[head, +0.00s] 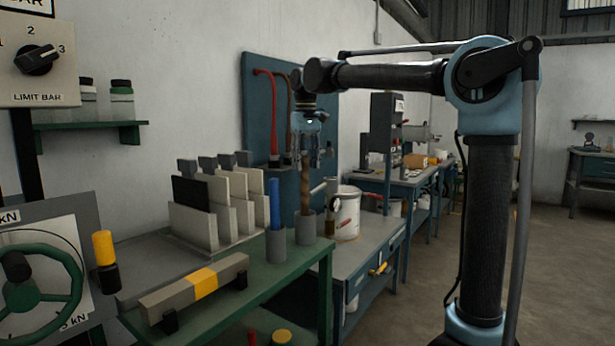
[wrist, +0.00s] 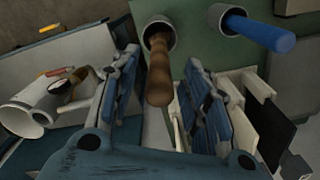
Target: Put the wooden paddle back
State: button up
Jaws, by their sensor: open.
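A brown wooden handle, which looks like the wooden paddle (head: 305,188), stands upright in a grey cup (head: 305,230) near the right end of the green bench. Its lower end is hidden in the cup. My gripper (head: 317,158) is open, pointing down at the handle's top. In the wrist view, the wooden paddle (wrist: 159,75) lies between the two spread fingers of my gripper (wrist: 161,65), with gaps on both sides. I cannot tell how far down the fingers reach along it.
A blue handle (head: 275,203) stands in a neighbouring grey cup (head: 276,246). Pale upright slabs (head: 208,215) stand to the left. A grey bar with a yellow band (head: 200,283) lies at the bench front. A white bucket (head: 346,213) stands beyond.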

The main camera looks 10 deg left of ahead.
jog(key=shift+r, duration=3.2)
